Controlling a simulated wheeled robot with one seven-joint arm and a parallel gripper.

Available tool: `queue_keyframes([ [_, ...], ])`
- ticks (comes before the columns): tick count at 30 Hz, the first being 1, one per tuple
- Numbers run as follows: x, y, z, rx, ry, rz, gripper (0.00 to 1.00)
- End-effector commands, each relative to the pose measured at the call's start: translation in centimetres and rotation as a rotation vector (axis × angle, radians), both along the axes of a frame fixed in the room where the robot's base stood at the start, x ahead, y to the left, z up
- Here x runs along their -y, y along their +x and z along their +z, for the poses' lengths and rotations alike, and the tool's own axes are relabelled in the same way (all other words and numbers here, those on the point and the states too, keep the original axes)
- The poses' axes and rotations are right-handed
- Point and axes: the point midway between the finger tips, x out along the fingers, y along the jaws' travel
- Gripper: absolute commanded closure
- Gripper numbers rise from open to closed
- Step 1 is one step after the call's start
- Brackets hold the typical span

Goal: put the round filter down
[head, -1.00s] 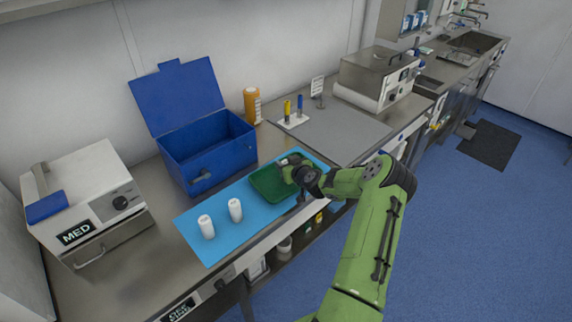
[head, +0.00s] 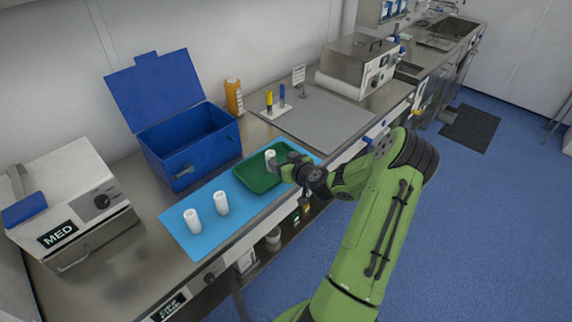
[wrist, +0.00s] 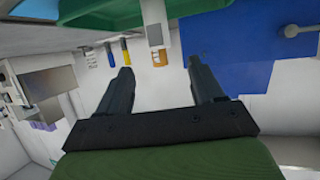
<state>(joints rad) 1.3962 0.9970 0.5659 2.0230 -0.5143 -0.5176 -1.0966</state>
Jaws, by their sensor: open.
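A white cylinder (head: 270,156), which I take for the round filter, stands upright in the green tray (head: 250,182), towards its right end. My gripper (head: 281,163) is right beside it, on the right. In the upside-down wrist view my two fingers (wrist: 160,65) are spread with nothing between them. The white cylinder (wrist: 153,22) shows past the fingertips, apart from them, with part of the green tray (wrist: 60,28) beside it. The tray lies on the blue mat (head: 205,243).
Two more white cylinders (head: 192,221) (head: 221,203) stand on the mat left of the tray. Behind are an open blue box (head: 195,163) and an orange bottle (head: 234,97). A MED device (head: 70,195) stands at left. A grey mat (head: 325,125) has free room.

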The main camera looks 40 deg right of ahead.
Motion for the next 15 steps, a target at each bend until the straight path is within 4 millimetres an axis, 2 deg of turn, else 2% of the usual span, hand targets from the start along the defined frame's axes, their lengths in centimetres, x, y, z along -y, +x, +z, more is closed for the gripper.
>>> queue_keyframes([
  [4, -0.5, -1.8, 0.7, 0.0, -0.001, 0.0, 0.33],
  [6, -1.0, -1.9, 1.1, -0.006, -0.002, 0.015, 0.33],
  [8, -2.6, -1.3, 1.7, -0.032, -0.008, 0.064, 0.33],
  [11, -8.0, 0.1, 3.4, -0.135, -0.024, 0.212, 0.33],
  [12, -10.7, 0.3, 4.3, -0.195, -0.03, 0.276, 0.33],
  [15, -16.9, -0.5, 6.6, -0.354, -0.053, 0.394, 0.33],
])
